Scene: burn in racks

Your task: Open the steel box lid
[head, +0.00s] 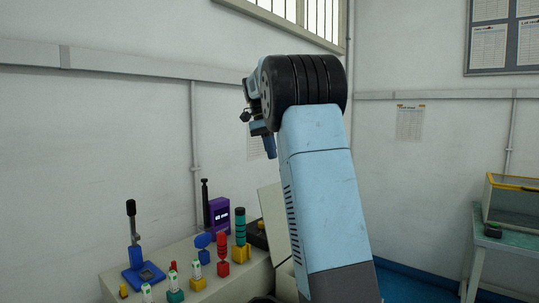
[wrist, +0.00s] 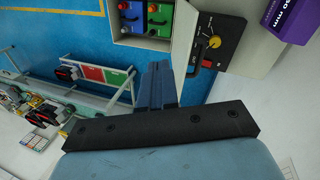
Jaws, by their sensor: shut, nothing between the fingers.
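The box itself is mostly hidden there. My gripper (wrist: 158,68) has its dark blue fingers together, empty, apart from the box in the picture. In the head view my gripper (head: 269,146) points down, above the bench and panel.
A black case (wrist: 215,48) with a yellow knob lies beside the box. The bench (head: 200,278) holds a blue lever press (head: 140,262), a purple meter (head: 219,215) and several coloured fixtures. A green table (head: 510,240) with a glass case stands at right. Blue floor shows beyond.

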